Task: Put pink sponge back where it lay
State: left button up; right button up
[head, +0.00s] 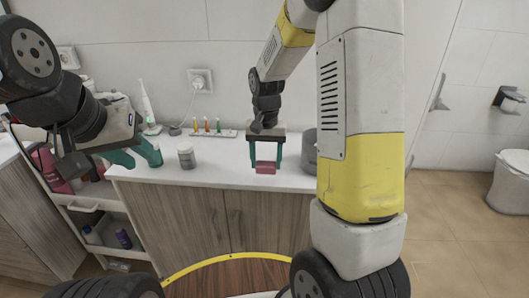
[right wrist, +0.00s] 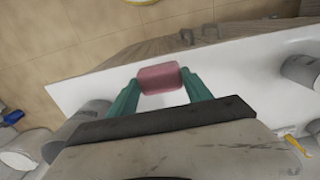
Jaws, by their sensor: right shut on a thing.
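The pink sponge (head: 265,167) is between the green fingers of my right gripper (head: 266,160), near the front edge of the white counter (head: 225,166). In the right wrist view the sponge (right wrist: 159,77) is pinched between both fingertips of the gripper (right wrist: 160,85), over the counter's front strip (right wrist: 90,92). I cannot tell whether the sponge touches the counter. My left gripper (head: 140,158) is at the left, with its green fingers apart near the counter's left end. I see nothing between them.
A grey jar (head: 186,157) stands on the counter. A grey canister (head: 309,152) stands right of the sponge, partly behind my arm. Toothbrushes in a holder (head: 213,132) and an electric toothbrush (head: 147,105) stand at the back. A cart (head: 108,224) with bottles is at the left.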

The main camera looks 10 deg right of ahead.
aim_at(272, 161)
jog(key=w+d, duration=0.2)
jog(key=w, duration=0.1)
jog(key=w+d, duration=0.1)
jog(key=shift+w+f, duration=0.25)
jog(key=shift+w, duration=0.1)
jog(key=shift+w+f, duration=0.1)
jog(key=shift+f, duration=1.7)
jog(key=shift+f, duration=0.1)
jog(key=o, duration=1.4)
jog(key=shift+o, duration=0.3)
